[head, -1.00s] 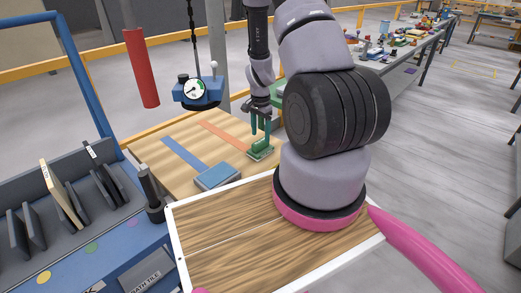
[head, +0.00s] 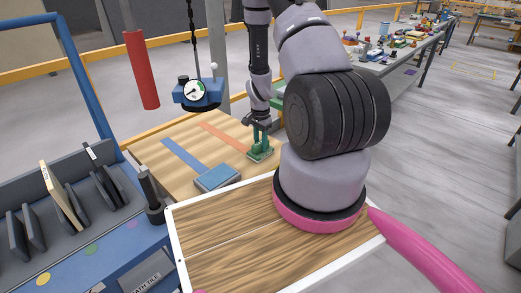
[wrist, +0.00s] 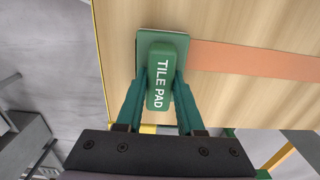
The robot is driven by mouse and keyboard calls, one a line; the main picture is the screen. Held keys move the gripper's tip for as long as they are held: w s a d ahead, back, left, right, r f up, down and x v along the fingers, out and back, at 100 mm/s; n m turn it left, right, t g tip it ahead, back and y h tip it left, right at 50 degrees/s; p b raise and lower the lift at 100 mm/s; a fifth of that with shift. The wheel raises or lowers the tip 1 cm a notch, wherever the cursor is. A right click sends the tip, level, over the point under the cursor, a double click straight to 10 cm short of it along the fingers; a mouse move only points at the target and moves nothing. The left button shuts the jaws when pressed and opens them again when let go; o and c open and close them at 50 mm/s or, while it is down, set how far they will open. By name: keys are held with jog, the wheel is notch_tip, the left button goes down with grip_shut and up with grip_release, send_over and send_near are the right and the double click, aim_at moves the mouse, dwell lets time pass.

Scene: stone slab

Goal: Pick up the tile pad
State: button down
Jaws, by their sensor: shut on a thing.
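The tile pad (wrist: 160,85) is a green block handle, lettered TILE PAD, on a flat green base with a pale edge. In the head view the tile pad (head: 261,152) rests on the wooden table (head: 178,138), at the end of the orange strip. My gripper (wrist: 160,92) has its two green fingers closed on both sides of the handle. In the head view my gripper (head: 261,130) comes down on the pad from above. I see no clear gap between the pad and the table.
A blue block (head: 218,177) lies on the table near a blue strip (head: 184,157). A blue gauge (head: 195,91) hangs from a chain behind. A red cylinder (head: 140,68) hangs to the left. A rack of dark tiles (head: 70,195) stands at left.

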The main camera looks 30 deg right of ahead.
jog(key=shift+r, duration=0.1)
notch_tip(320, 180, up, 10)
jog(key=shift+f, duration=0.1)
dwell(0.3)
